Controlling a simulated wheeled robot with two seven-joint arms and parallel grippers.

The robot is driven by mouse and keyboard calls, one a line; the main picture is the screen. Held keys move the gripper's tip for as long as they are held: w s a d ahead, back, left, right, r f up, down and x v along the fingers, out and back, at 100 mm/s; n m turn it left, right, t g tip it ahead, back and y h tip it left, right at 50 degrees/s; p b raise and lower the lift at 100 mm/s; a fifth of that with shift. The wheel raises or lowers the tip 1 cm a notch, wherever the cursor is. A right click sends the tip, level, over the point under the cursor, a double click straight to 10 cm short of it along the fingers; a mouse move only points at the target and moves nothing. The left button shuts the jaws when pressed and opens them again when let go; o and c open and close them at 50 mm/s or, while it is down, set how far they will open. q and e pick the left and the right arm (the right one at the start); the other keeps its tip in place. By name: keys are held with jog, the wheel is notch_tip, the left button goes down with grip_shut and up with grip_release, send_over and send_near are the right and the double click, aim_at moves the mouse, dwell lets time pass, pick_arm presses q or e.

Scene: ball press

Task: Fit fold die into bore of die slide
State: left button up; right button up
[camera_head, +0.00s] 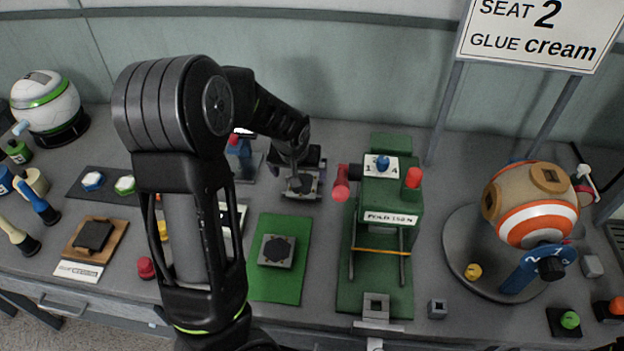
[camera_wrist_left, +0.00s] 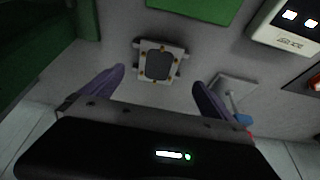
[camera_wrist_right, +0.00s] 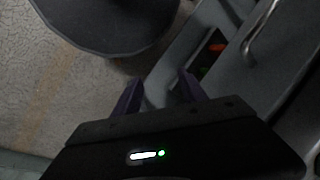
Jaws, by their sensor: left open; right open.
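A grey square plate with a dark inset (camera_head: 302,188) sits on the rear of the table. In the left wrist view this framed plate (camera_wrist_left: 160,63) has brass dots. My left gripper (camera_head: 297,166) is open above it, the plate showing beyond and between the fingertips (camera_wrist_left: 158,77). A grey block with a square bore (camera_head: 376,304) is at the front of the green press. A small grey holed block (camera_head: 437,308) stands to its right. I cannot tell which is the fold die or die slide. My right gripper (camera_wrist_right: 157,90) is open and empty, away from the table top.
The green press (camera_head: 385,215) stands right of my left gripper. A green mat (camera_head: 262,286) carries a grey block with a dark octagon (camera_head: 277,250). A striped ball (camera_head: 537,218) is on a round base at right. My left arm hides part of the table.

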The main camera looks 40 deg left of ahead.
aim_at(301, 190)
pick_arm(q)
jog(key=shift+w+d+r, duration=0.1)
jog(key=shift+w+d, duration=0.05)
jog(key=shift+d, duration=0.05)
jog(key=shift+a, duration=0.1)
jog(key=shift+x, duration=1.4)
jog(key=shift+a+f+p, duration=0.1)
jog(key=shift+f+p, duration=0.25)
jog(key=p+x, duration=0.1)
jog(key=x, duration=0.3)
jog(key=shift+w+f, duration=0.15)
jog(key=shift+w, duration=0.05)
